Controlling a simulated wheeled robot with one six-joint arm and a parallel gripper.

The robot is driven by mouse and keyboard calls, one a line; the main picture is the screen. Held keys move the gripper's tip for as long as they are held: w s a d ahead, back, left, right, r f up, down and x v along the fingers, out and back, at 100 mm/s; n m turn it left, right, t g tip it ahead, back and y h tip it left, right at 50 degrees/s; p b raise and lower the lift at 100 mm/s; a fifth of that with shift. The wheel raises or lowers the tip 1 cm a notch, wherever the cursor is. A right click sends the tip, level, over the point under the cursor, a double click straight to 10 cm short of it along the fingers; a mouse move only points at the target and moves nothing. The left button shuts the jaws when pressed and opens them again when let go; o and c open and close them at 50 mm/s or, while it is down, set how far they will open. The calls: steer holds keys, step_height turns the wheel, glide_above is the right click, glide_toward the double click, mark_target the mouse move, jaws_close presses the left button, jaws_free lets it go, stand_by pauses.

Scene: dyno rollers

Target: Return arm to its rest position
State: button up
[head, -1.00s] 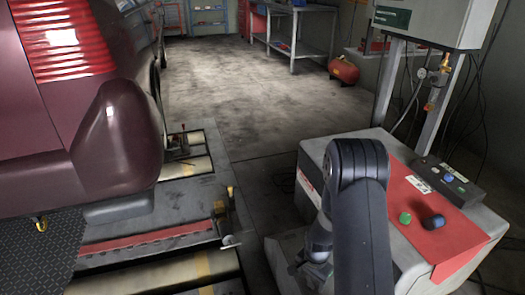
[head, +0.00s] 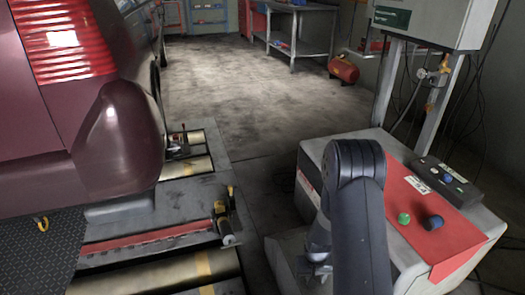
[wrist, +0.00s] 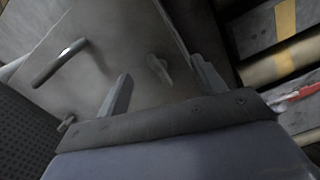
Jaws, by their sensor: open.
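My gripper (wrist: 160,95) shows in the wrist view with its two grey fingers spread apart and nothing between them. In that view it faces a grey panel (wrist: 110,50) with a bar handle (wrist: 60,64) and a smaller latch-like part (wrist: 158,69). In the head view my dark arm rises at the lower middle, in front of the grey cabinet with a red top. The fingers are mostly hidden there, low behind the arm near the cabinet's left side.
The cabinet's red top (head: 448,225) carries a green knob (head: 404,218), a blue knob (head: 433,222) and a black button box (head: 448,182). A maroon car (head: 60,130) stands at left by the rollers (head: 150,273). A yellow-black tool (head: 224,215) lies beside them.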

steer(key=shift+n, duration=0.7)
steer(key=shift+r+p, duration=0.75)
steer(key=shift+r, duration=1.1)
